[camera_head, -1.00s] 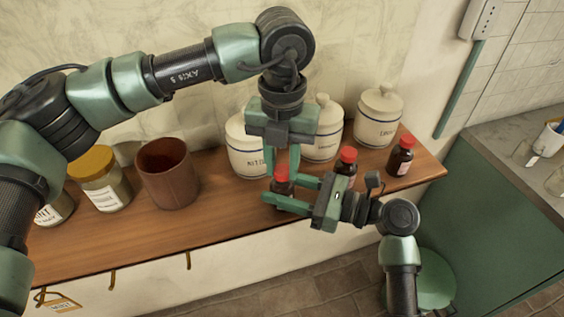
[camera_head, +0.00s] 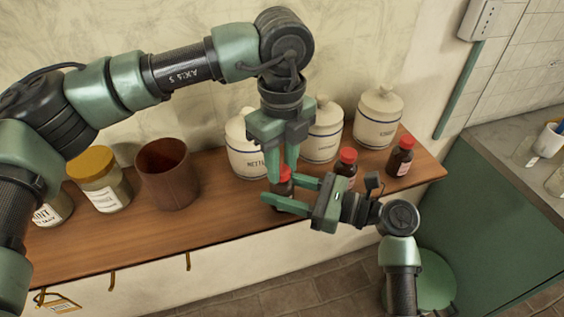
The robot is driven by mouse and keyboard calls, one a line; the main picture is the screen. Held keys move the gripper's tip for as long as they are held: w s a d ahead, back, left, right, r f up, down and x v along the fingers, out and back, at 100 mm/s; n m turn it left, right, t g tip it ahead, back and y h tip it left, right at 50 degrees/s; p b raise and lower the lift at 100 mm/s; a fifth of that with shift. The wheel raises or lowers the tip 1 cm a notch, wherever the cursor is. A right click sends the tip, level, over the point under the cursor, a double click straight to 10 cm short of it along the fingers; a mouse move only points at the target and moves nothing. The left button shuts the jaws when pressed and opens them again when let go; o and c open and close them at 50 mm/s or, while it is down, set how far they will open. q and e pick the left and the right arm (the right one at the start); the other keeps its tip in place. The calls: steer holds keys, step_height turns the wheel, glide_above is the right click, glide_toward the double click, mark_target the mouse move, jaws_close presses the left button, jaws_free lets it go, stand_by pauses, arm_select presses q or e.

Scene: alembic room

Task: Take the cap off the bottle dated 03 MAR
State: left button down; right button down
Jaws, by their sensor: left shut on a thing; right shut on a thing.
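A small brown bottle (camera_head: 284,188) with a red cap (camera_head: 284,171) stands near the front of the wooden shelf. My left gripper (camera_head: 283,173) points down from above and is shut on the red cap. My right gripper (camera_head: 282,190) reaches in from the right and is shut on the bottle's body. The fingers hide much of this bottle, and its label date cannot be read. Two more brown bottles with red caps stand to the right, a nearer one (camera_head: 347,168) partly behind my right gripper and a farther one (camera_head: 400,157). Their dates are too small to read.
Several white lidded jars stand behind the bottles, such as the far right one (camera_head: 378,120). A brown pot (camera_head: 168,173) and a glass jar with a yellow lid (camera_head: 100,178) stand to the left. The shelf (camera_head: 215,215) is bare between pot and held bottle.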

mark_target(282, 170)
arm_select(q)
steer(key=shift+r, duration=0.15)
steer(key=shift+r, duration=1)
steer(key=shift+r, duration=2)
arm_select(e)
steer(key=c, duration=0.6)
jaws_free()
steer(key=shift+c, duration=0.2)
